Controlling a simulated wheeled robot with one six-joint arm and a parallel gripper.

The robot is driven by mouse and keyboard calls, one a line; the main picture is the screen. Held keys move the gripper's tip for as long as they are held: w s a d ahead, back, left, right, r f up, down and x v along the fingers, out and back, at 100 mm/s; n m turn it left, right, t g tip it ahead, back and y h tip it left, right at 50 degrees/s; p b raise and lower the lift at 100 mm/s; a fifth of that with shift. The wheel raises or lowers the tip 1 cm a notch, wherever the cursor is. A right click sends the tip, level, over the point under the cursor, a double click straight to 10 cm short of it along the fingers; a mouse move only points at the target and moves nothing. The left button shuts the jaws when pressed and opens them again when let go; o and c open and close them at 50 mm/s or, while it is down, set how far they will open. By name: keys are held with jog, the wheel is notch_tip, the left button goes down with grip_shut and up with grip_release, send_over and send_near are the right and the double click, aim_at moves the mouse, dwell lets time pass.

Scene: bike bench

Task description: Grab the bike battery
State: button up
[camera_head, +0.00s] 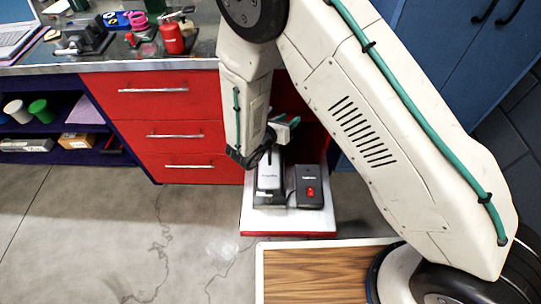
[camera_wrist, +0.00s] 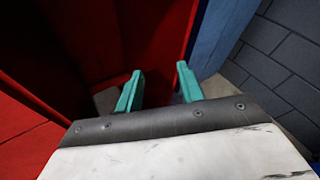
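A long black and silver-grey unit (camera_head: 268,176), which looks like the bike battery, sits at the left on a white surface with a red front edge (camera_head: 288,233), apparently a pulled-out drawer. A black box with a red mark (camera_head: 310,188) sits close at its right; it may be a charger. My gripper (camera_head: 288,123) is above and behind these units, partly hidden by my arm. In the wrist view its two teal fingers (camera_wrist: 159,70) are apart with nothing between them. They point towards a dark red recess, and no battery shows there.
Red drawers (camera_head: 168,134) with silver handles stand at the left under a cluttered bench top (camera_head: 115,62). A blue cabinet (camera_head: 447,50) is at the right. A wood-topped, white-rimmed platform (camera_head: 312,274) is in front. The concrete floor (camera_head: 90,225) at the left is clear.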

aim_at(270, 152)
jog(key=s+a+f+n+y, duration=0.1)
jog(key=a+f+n, duration=0.1)
jog(key=f, duration=0.3)
jog(key=s+a+f+n+t+y, duration=0.1)
jog(key=s+a+f+n+y, duration=0.1)
jog(key=f, duration=0.3)
jog(key=s+a+f+n+t+y, duration=0.1)
jog(key=a+f+n+y, duration=0.1)
jog(key=a+f+n, duration=0.2)
jog(key=shift+s+f, duration=0.35)
jog(key=shift+f, duration=0.3)
jog(key=shift+w+f+n+y, duration=0.2)
jog(key=shift+f+n+y, duration=0.1)
jog(key=shift+y, duration=0.1)
jog(key=x, duration=0.4)
jog(key=r+x, duration=0.1)
jog(key=x, duration=0.2)
jog(key=shift+w+d, duration=0.15)
jog(key=shift+d, duration=0.1)
grip_shut()
jog(key=shift+w+a+r, duration=0.1)
